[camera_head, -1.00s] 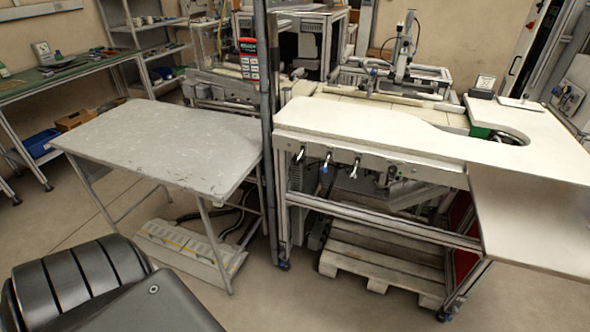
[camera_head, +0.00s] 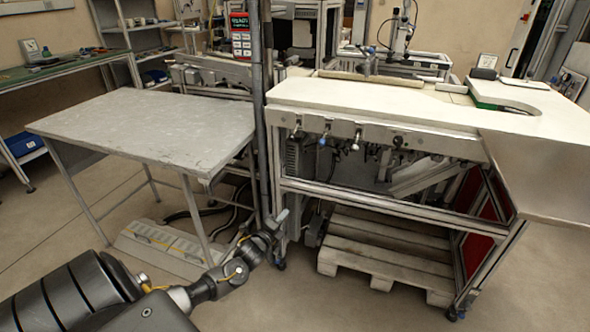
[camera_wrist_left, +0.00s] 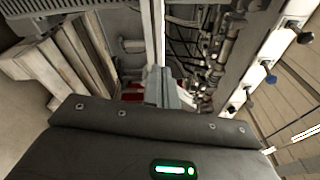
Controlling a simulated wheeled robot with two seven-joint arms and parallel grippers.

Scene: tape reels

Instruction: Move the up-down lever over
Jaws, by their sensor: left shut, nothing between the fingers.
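A row of small levers hangs on the front rail under the white worktop. In the head view they include a dark-knobbed lever (camera_head: 296,133), a blue-knobbed lever (camera_head: 322,141) and a pale lever (camera_head: 355,144). I cannot tell which is the up-down lever. Knobs on a rail also show at the right of the left wrist view, a dark one (camera_wrist_left: 304,37) and a blue one (camera_wrist_left: 270,79). My left gripper (camera_head: 283,215) is shut and empty, below the levers and apart from them. It points up between frame parts in its wrist view (camera_wrist_left: 160,78). My right gripper is out of view.
The white worktop (camera_head: 400,105) juts out at the right. A wooden pallet (camera_head: 385,262) lies under its frame. A dark vertical post (camera_head: 261,120) stands between it and the grey table (camera_head: 150,125). Open floor lies in front.

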